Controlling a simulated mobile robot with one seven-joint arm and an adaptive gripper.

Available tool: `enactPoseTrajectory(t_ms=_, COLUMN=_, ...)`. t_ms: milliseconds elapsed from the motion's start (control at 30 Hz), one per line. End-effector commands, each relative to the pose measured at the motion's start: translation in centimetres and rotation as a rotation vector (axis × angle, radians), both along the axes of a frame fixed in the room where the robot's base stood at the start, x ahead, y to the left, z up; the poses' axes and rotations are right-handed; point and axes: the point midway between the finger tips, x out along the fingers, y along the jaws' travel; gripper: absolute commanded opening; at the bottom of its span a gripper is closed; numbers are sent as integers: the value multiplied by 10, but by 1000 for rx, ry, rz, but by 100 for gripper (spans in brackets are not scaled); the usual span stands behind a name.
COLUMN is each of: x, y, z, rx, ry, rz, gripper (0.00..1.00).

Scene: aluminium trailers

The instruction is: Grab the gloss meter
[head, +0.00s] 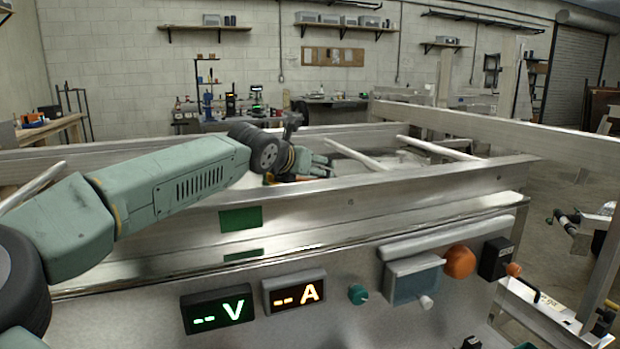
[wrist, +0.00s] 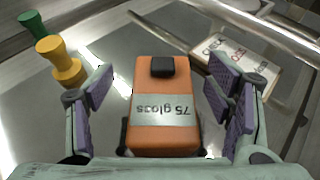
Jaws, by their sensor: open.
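The gloss meter (wrist: 165,85) shows in the wrist view as an orange box with a black button on top and a pale label reading "75 gloss", upside down in the picture. It sits on a shiny metal surface, between the two fingers of my gripper (wrist: 165,98). The fingers are spread, with purple pads, and a gap shows on each side of the box. In the head view my gripper (head: 310,166) is down behind the near metal rail, and the gloss meter cannot be made out there.
A yellow knobbed piece (wrist: 60,62) and a green one (wrist: 32,25) stand left of my gripper. A labelled card or box (wrist: 240,52) lies to the right, close to the right finger. The metal rail (head: 400,190) runs in front of my gripper.

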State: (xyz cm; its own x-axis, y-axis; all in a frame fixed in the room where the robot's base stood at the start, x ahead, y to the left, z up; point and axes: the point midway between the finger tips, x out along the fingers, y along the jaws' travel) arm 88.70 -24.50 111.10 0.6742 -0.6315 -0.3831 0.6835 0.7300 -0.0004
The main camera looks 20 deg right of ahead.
Motion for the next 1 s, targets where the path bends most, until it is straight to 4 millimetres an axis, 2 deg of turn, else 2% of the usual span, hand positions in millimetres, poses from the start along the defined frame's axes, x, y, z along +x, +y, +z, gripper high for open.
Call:
enactPoseTrajectory(t_ms=33, x=3, y=-8, z=-1, rx=2, ry=0, rz=-4, gripper=73)
enactPoseTrajectory(t_ms=167, x=14, y=-18, z=-8, rx=-2, ry=1, rz=-2, gripper=73)
enactPoseTrajectory(t_ms=467, x=18, y=-21, z=-13, rx=-1, ry=1, rz=-2, gripper=73)
enactPoseTrajectory(t_ms=1000, x=18, y=-20, z=-13, rx=-1, ry=1, rz=-2, gripper=38)
